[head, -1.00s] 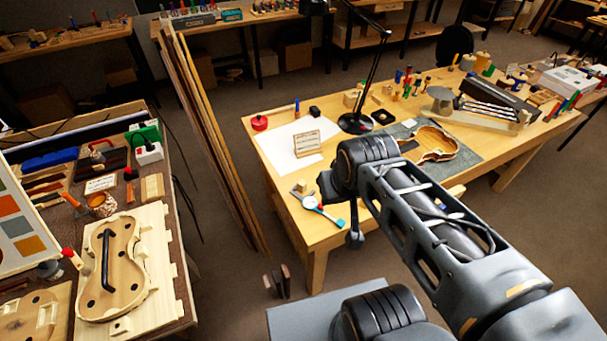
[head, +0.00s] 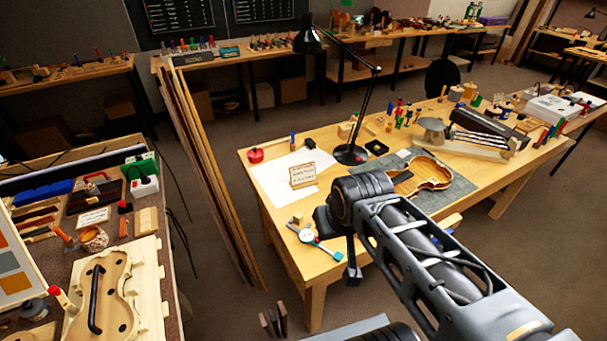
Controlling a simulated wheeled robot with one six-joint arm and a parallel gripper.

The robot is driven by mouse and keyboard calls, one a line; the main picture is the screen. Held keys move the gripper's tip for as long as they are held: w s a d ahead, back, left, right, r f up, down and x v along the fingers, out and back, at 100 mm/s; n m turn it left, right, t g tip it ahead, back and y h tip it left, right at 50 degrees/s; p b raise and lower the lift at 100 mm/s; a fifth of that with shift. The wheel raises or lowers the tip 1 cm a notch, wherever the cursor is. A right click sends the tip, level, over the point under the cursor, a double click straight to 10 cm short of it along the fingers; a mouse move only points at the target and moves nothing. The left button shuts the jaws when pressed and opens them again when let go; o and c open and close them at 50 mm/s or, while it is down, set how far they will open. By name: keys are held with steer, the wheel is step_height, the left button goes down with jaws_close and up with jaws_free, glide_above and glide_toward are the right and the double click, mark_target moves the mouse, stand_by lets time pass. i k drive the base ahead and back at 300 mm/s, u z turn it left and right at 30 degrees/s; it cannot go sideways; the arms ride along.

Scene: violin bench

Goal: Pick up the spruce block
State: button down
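Several small pale wooden blocks show, and I cannot tell by sight which is the spruce one. A tiny pale block (head: 298,217) lies beside a dial caliper (head: 314,238) at the near left corner of the right bench. A larger pale block (head: 146,221) lies on the left bench. My arm reaches in from the lower right, and my gripper (head: 352,265) is over the near edge of the right bench, just right of the caliper. Its fingers are not clear, and I see nothing held.
A small sign (head: 303,175) stands on white paper (head: 275,180). A desk lamp (head: 350,154) and a violin body (head: 432,173) on a grey mat (head: 455,190) are beyond my arm. Tall planks (head: 205,170) stand between the benches. Open floor lies between the benches.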

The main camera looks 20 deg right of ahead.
mark_target(298, 218)
steer(key=z, duration=0.05)
steer(key=k, duration=0.5)
steer(key=z, duration=0.75)
steer(key=i, duration=0.8)
steer(key=u, duration=2.5)
